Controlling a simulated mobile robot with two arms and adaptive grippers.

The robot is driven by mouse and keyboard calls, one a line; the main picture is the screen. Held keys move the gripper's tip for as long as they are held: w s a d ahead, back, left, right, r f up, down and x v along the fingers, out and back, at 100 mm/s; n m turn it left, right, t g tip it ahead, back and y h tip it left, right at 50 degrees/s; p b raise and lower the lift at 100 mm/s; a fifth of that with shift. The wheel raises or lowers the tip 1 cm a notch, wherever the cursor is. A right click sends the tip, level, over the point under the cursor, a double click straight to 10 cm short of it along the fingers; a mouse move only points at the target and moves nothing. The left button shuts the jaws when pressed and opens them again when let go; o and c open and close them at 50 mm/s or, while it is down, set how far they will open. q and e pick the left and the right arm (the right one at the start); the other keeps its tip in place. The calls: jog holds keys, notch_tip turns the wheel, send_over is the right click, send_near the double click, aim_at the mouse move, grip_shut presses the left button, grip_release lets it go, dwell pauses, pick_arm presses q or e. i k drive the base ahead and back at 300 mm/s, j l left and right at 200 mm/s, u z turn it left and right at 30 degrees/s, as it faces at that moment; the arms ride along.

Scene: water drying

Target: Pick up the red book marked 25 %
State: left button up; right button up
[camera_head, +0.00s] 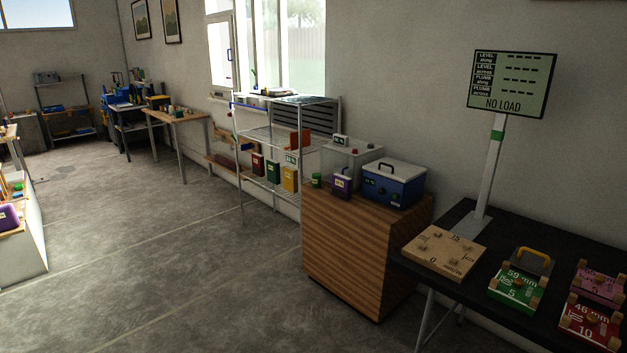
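On the wire shelf, a dark red book-like block (257,165) stands upright at the left end of a row. A green one (273,172) and a yellow-orange one (290,180) stand to its right. An orange-red block (305,138) sits on the level above, near a small white label. The marks on all of these are too small to read, so I cannot tell which one says 25 %. Neither of my grippers is in view.
A wooden cabinet (352,250) stands right of the wire shelf (275,139), bearing a blue box (393,184) and a purple item (341,185). A black table (480,270) with a sign and blocks is at the right. The floor (170,270) at the left is clear.

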aim_at(257, 159)
jog(key=i+j+u, duration=0.1)
jog(key=i+u, duration=0.55)
jog(key=i+l+u, duration=0.15)
jog(key=i+u, duration=0.2)
jog(key=i+z, duration=0.15)
jog(key=i, duration=0.4)
jog(key=i+j+z, duration=0.1)
jog(key=i, duration=0.45)
jog(key=i+j+z, duration=0.15)
jog(key=i, duration=0.4)
jog(key=i+j+z, duration=0.25)
jog(key=i, duration=0.15)
jog(key=i+j+z, duration=0.1)
jog(key=i+z, duration=0.2)
jog(key=i, duration=0.05)
